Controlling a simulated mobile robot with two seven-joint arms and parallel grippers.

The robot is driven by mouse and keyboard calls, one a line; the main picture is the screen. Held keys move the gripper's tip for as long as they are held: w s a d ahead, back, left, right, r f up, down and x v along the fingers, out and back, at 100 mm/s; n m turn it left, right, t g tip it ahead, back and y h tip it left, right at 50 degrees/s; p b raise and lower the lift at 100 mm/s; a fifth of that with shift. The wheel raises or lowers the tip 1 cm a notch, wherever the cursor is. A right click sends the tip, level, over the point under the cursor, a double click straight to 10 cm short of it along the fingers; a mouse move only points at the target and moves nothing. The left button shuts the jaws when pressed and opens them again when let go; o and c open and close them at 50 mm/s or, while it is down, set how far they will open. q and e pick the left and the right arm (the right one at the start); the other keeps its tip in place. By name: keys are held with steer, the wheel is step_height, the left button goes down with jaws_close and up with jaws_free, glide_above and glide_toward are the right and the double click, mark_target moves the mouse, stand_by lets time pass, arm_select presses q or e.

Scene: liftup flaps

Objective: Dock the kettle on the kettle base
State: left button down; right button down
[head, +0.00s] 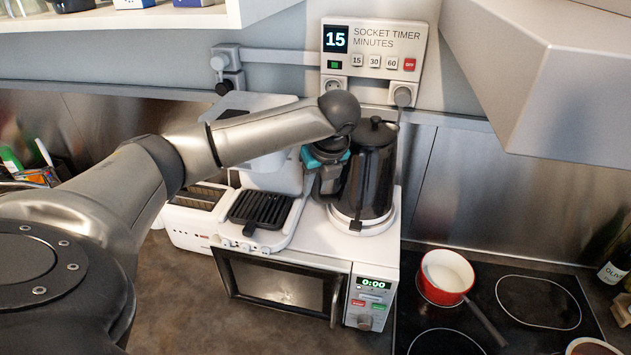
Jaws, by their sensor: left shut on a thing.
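The black kettle (371,179) stands upright, or nearly so, on top of the microwave at its right end. The white round kettle base (378,226) shows as a rim below it. The kettle's bottom lies over the base; I cannot tell whether it is fully seated or slightly above. My left gripper (326,178) reaches in from the left and is shut on the kettle at its left side, where the handle would be. The fingers and the handle are mostly hidden by my wrist and the dark shadow. My right gripper is not in view.
The white microwave (362,270) carries the kettle. A coffee machine (262,190) and a toaster (195,205) stand close on the left. A socket timer (372,50) is on the wall behind. A range hood (550,85) overhangs at upper right. A red pot (446,276) sits on the hob.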

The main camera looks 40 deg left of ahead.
arm_select(q)
steer(key=shift+w+f, duration=0.15)
steer(key=c, duration=0.9)
jaws_free()
steer(key=shift+c, duration=0.2)
steer(key=shift+s+f, duration=0.25)
steer(key=v, duration=1.1)
steer(key=shift+d, duration=0.1)
